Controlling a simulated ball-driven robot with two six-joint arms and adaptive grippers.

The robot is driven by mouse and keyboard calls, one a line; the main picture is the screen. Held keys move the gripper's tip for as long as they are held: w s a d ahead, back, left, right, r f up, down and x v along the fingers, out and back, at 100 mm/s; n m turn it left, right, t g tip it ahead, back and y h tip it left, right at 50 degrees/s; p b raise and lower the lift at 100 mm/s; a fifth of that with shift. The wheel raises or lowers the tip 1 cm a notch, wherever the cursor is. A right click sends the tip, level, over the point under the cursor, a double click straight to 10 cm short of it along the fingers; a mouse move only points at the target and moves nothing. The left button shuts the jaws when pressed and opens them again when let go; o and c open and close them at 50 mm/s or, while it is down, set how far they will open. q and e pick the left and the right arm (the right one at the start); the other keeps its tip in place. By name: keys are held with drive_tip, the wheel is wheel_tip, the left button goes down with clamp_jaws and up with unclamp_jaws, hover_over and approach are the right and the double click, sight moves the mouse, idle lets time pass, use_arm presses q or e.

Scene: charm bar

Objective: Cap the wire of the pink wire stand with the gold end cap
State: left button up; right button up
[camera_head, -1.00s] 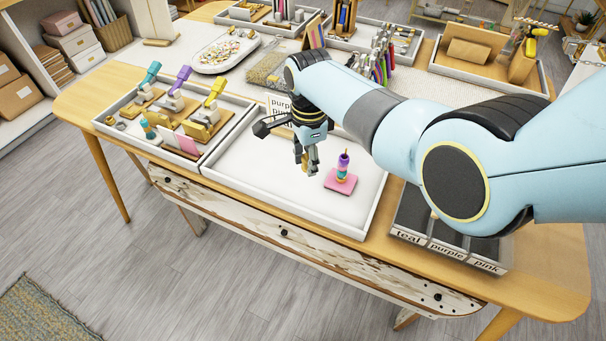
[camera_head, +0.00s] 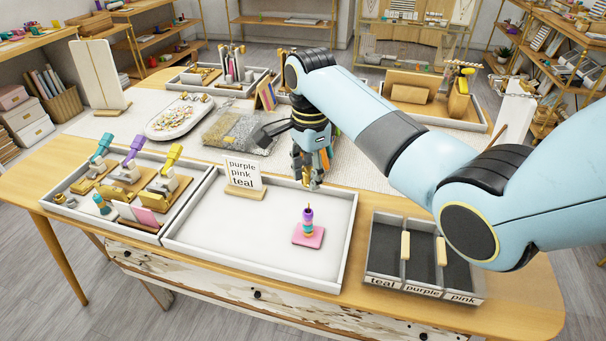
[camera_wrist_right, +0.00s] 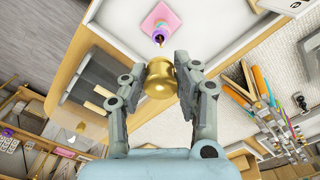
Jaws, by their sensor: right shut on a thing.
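The pink wire stand (camera_head: 307,238) stands upright in the white tray, with purple, teal and other beads stacked on its wire. The bare wire tip rises above the top bead. My right gripper (camera_head: 313,186) is above and behind the stand in the head view, pointing down. In the right wrist view the gripper (camera_wrist_right: 160,80) is shut on the gold end cap (camera_wrist_right: 160,77), held between both fingertips. The cap is apart from the wire, and the stand (camera_wrist_right: 158,19) shows beyond it. My left gripper is not in view.
The white tray (camera_head: 215,235) is otherwise mostly bare, with a "purple pink teal" sign (camera_head: 243,176) at its back left. A left tray (camera_head: 120,190) holds clamp-like items and cards. A dark sorting box (camera_head: 422,262) labelled teal, purple, pink stands at the right.

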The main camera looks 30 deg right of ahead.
drive_tip(key=shift+w, duration=0.1)
drive_tip(key=shift+d+f, duration=0.1)
drive_tip(key=shift+f, duration=0.15)
wheel_tip(320, 180, down, 2)
drive_tip(key=shift+b, duration=0.5)
drive_tip(key=shift+f, duration=0.45)
drive_tip(key=shift+f+b, duration=0.4)
drive_tip(key=shift+f, duration=0.15)
use_arm(q)
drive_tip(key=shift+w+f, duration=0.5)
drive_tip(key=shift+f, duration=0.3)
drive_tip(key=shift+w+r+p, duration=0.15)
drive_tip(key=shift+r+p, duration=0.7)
drive_tip(key=shift+p, duration=0.05)
use_arm(e)
drive_tip(key=shift+f, duration=0.45)
drive_tip(key=shift+f, duration=0.95)
idle(0.6)
